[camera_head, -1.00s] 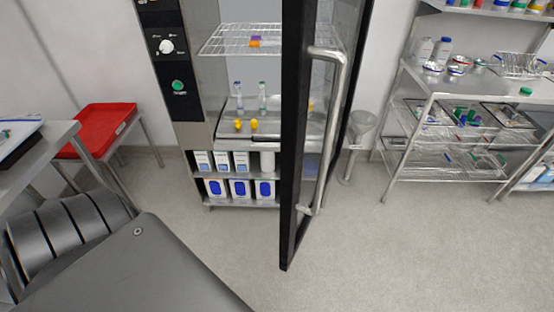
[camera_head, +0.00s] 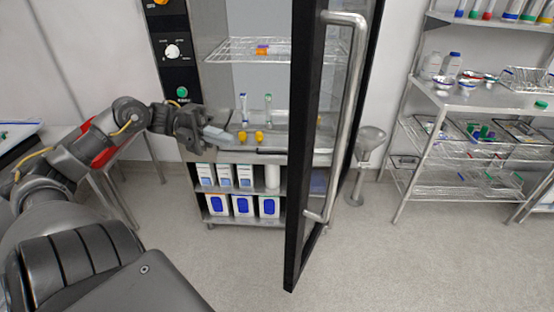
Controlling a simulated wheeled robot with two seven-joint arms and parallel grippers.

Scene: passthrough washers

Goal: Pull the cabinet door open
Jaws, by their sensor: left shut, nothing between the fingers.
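The cabinet door (camera_head: 305,150) has a black frame and stands open, its edge turned toward me. Its long metal handle (camera_head: 346,120) is on the right face of the door. The cabinet interior shows to the left of the door, with a wire shelf (camera_head: 240,49) and small tubes with yellow parts below. My left gripper (camera_head: 218,134) is shut and empty, in front of the cabinet's left side and left of the door, apart from the handle. My right gripper is not in view.
White and blue boxes (camera_head: 225,176) stand on the shelves below the cabinet. A metal rack (camera_head: 455,105) with bottles and trays stands on the right. A pedestal bowl (camera_head: 370,137) is behind the door. The floor in front is clear.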

